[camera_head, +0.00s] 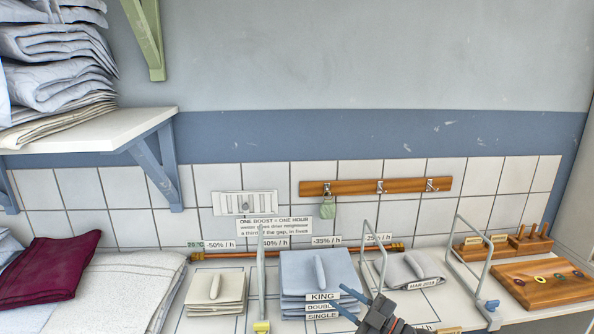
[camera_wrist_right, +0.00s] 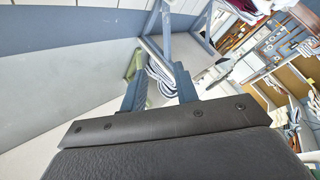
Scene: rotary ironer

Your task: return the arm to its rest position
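My right gripper (camera_head: 337,297) enters from the bottom of the head view, in front of the middle grey-blue linen stack. Its two blue fingers are apart. They also show in the right wrist view (camera_wrist_right: 160,75), spread with nothing held between them. The gripper overlaps the front of the stack with the KING, DOUBLE and SINGLE labels (camera_head: 322,297) in the picture; I cannot tell whether it touches it. My left gripper is not in view.
Around are a cream stack (camera_head: 215,288), thin wire hoops (camera_head: 457,262), a grey cloth bundle (camera_head: 410,268) and a wooden board (camera_head: 545,288) at the right. A maroon cloth (camera_head: 48,268) lies left. A white shelf (camera_head: 120,122) with folded linen juts out upper left.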

